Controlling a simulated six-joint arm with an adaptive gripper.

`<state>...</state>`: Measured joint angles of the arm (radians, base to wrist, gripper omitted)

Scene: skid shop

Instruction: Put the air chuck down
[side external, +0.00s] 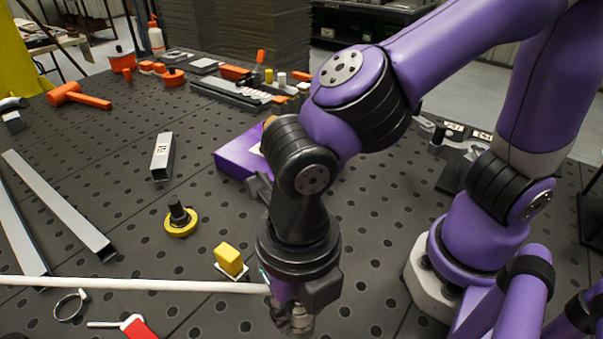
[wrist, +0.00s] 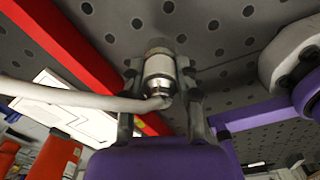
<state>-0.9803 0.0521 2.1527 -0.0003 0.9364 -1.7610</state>
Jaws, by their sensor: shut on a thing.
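The air chuck (wrist: 158,68) is a short silvery metal cylinder with a pale hose (wrist: 70,95) joined at its near end. In the wrist view my gripper (wrist: 160,80) has a finger on each side of it and is shut on it. In the side view my gripper (side external: 292,318) points down low over the perforated table near the front edge of the picture. The hose (side external: 140,285) runs from the left edge to it. My gripper largely hides the chuck there, and whether it touches the table cannot be told.
A yellow block (side external: 229,260) stands close left of my gripper. A yellow round part (side external: 181,222), a square tube (side external: 163,157) and long metal bars (side external: 60,205) lie farther left. A ring clamp (side external: 70,305) and a red-handled tool (side external: 136,327) are at the front. A purple box (side external: 238,155) sits behind.

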